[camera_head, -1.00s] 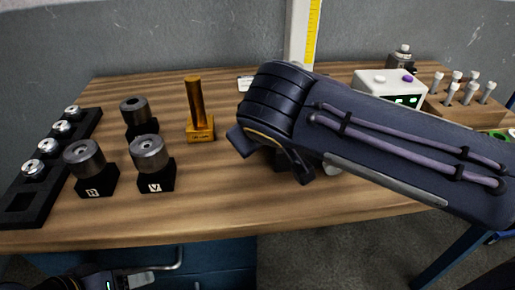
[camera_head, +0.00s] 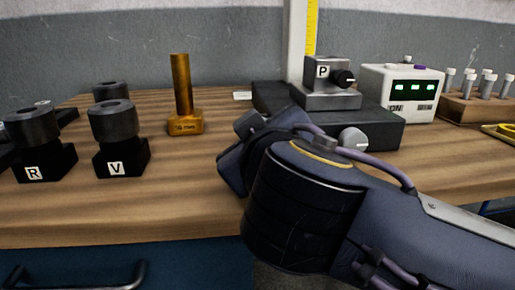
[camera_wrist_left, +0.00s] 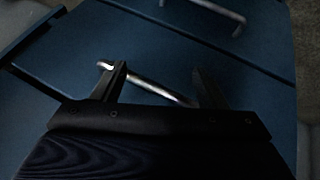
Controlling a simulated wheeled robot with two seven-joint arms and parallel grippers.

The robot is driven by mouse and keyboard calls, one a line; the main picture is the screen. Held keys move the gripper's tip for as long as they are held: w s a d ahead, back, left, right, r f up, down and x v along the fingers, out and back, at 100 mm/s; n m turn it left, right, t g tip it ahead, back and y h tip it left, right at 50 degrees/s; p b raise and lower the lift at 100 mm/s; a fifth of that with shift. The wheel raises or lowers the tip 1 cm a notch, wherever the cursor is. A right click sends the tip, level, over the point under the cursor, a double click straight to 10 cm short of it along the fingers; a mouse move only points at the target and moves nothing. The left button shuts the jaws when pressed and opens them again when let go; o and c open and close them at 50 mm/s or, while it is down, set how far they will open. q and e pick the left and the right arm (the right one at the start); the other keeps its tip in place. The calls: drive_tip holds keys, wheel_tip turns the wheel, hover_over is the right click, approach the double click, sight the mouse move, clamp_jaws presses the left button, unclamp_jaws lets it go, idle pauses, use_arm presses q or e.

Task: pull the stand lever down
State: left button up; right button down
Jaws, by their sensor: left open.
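The stand's pale upright (camera_head: 296,45) with a yellow scale rises at the back of the bench, cut off at the top. Beside its foot is a dark base (camera_head: 375,131) carrying a grey block marked P with a black knob (camera_head: 344,78). A silver round knob (camera_head: 352,139) is on the base's front. I cannot make out which part is the lever. My right gripper (camera_head: 237,158) is in front of the base, seen from behind; its jaw opening is hidden. My left gripper (camera_wrist_left: 158,80) shows only in the left wrist view, open and empty, over blue drawer fronts.
A brass post (camera_head: 181,95) and dark cylinders on blocks marked R (camera_head: 35,125) and V (camera_head: 115,122) stand left. A white display box (camera_head: 402,92) and a wooden pin rack (camera_head: 485,109) are right. A drawer handle (camera_wrist_left: 155,87) appears between my left fingers.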

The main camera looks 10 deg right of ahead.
drive_tip(key=shift+f, duration=0.1)
idle(0.3)
drive_tip(key=c, duration=1.3)
unclamp_jaws()
